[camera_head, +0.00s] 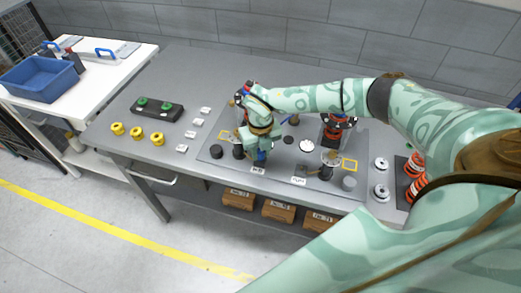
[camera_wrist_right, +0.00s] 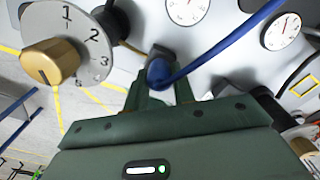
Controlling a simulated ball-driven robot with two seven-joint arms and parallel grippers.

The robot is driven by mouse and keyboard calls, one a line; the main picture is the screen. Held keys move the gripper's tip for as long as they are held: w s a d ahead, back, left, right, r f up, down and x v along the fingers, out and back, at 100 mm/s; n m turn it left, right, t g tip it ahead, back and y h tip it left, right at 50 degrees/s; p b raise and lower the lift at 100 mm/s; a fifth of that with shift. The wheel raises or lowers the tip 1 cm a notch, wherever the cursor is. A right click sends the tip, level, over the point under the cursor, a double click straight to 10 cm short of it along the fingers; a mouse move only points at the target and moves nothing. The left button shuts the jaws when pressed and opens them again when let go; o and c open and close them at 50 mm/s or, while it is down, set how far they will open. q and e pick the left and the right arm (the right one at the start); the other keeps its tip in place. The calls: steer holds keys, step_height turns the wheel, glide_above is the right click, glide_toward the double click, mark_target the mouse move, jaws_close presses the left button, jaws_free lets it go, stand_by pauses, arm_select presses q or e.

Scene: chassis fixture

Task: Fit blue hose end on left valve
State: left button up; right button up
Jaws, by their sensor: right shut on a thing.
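My right gripper (camera_head: 261,156) reaches in from the right and points down over the grey fixture plate (camera_head: 212,146). In the right wrist view its fingers (camera_wrist_right: 165,95) are shut on the blue hose end (camera_wrist_right: 160,73). The blue hose (camera_wrist_right: 225,42) runs from it to the upper right. At upper left of that view is a brass knob (camera_wrist_right: 50,60) on a numbered dial (camera_wrist_right: 90,45), with a dark fitting behind it. I cannot tell which part is the left valve, or whether the hose end touches anything. The left gripper is not in view.
White gauges (camera_wrist_right: 282,31) stand close to the gripper. Red-orange springs (camera_head: 415,180) stand at right. Bare tabletop shows behind the fixture.

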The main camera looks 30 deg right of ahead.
stand_by(0.4)
steer(key=shift+f, duration=0.1)
steer(key=shift+f, duration=0.15)
steer(key=shift+p, duration=0.6)
steer(key=shift+f, duration=0.15)
stand_by(0.8)
steer(key=o, duration=1.1)
